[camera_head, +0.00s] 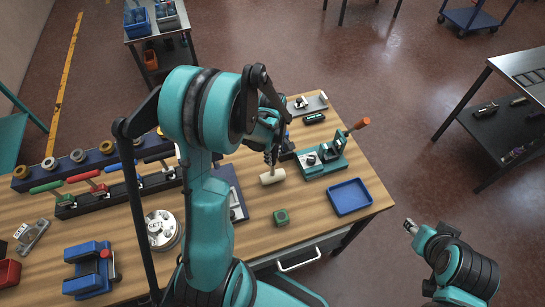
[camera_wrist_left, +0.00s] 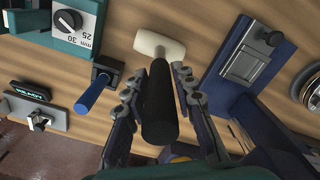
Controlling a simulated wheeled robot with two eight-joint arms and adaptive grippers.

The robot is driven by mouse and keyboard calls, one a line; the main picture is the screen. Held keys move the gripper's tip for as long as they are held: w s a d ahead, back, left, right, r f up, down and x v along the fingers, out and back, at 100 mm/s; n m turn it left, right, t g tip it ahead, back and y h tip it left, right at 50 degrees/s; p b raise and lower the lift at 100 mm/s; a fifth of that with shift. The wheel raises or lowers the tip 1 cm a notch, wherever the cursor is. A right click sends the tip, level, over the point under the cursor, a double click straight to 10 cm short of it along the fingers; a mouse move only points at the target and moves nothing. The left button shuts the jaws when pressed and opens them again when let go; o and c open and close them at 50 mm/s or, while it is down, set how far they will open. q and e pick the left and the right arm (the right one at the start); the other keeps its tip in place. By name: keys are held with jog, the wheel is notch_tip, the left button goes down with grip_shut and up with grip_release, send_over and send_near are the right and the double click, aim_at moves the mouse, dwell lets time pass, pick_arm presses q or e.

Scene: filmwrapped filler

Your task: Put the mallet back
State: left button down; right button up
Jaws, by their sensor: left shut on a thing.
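The mallet has a cream head (camera_head: 272,176) and a black handle. In the left wrist view its head (camera_wrist_left: 160,44) is at the top and its handle (camera_wrist_left: 160,105) runs down between the fingers. My left gripper (camera_head: 272,155) is shut on the handle, with the head below it over the wooden bench. I cannot tell whether the head touches the bench.
Near the mallet are a teal press (camera_head: 321,161) with an orange-handled lever, a green block (camera_head: 282,217) and a blue tray (camera_head: 349,197). Bare wood lies around the green block.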

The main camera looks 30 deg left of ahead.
pick_arm(q)
jog(key=shift+w+f, duration=0.1)
jog(key=shift+f, duration=0.55)
jog(key=shift+f, duration=0.15)
jog(key=c, duration=1.3)
grip_release()
jog(key=shift+o, duration=0.2)
